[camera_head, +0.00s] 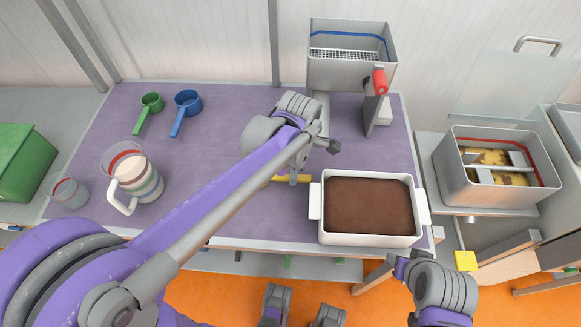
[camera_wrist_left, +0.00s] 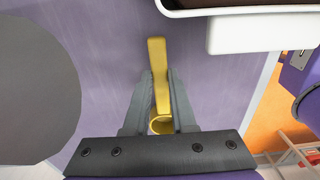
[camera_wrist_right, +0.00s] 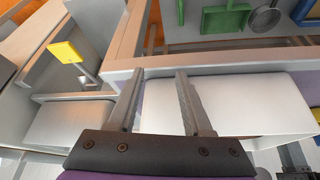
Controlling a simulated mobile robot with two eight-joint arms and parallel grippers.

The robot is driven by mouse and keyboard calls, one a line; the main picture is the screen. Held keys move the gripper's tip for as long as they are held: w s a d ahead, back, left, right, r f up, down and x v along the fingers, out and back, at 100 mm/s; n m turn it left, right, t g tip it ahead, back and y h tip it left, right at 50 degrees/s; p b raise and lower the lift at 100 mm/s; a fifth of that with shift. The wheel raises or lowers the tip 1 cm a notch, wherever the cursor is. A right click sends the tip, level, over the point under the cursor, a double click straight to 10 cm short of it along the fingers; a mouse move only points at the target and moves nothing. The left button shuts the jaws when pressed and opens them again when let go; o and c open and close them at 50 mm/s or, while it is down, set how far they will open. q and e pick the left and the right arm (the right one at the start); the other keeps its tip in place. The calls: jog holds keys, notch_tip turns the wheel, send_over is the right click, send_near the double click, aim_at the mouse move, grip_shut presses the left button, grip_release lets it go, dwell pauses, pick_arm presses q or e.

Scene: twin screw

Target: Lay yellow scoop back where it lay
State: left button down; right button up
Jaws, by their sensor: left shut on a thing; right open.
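The yellow scoop (camera_wrist_left: 158,60) is between the fingers of my left gripper (camera_wrist_left: 161,76), which is shut on it. Its handle points away from the gripper, and its round cup shows nearer the palm. In the head view only part of the yellow scoop (camera_head: 274,179) shows, just left of the white dish, with my left gripper (camera_head: 293,178) over it. I cannot tell whether it touches the purple table top. My right gripper (camera_wrist_right: 160,75) is open and empty, beyond the table's front right corner.
A white dish (camera_head: 313,200) of brown filling stands close right of the scoop. A green scoop (camera_head: 150,103), blue scoop (camera_head: 188,101), jug (camera_head: 133,180) and glass (camera_head: 70,192) stand left. A metal hopper (camera_head: 340,75) with a red handle stands behind.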

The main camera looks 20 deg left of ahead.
pick_arm(q)
jog(key=shift+s+d+r, duration=0.1)
jog(key=shift+d, duration=0.15)
jog(key=c, duration=0.7)
grip_release()
jog(key=shift+f, duration=0.2)
jog(key=shift+c, duration=0.2)
jog(key=shift+r, duration=0.25)
notch_tip(320, 180, up, 12)
jog(key=p, duration=0.2)
jog(key=s+a+f+m+t, duration=0.1)
jog(key=s+a+f+m, duration=0.1)
jog(key=m, duration=0.4)
jog(key=s+a+f+m+t, duration=0.1)
jog(key=s+f+m+t, duration=0.1)
jog(key=s+f+m, duration=0.3)
jog(key=s+a+f+m+t, duration=0.1)
jog(key=s+f+m, duration=0.3)
jog(key=m, duration=0.4)
jog(key=shift+s+a+t+b, duration=0.3)
jog(key=shift+s+a+t, duration=0.1)
jog(key=shift+s+a, duration=0.5)
jog(key=shift+s+f+m, duration=0.25)
jog(key=shift+f+m, duration=0.15)
jog(key=shift+m, duration=0.4)
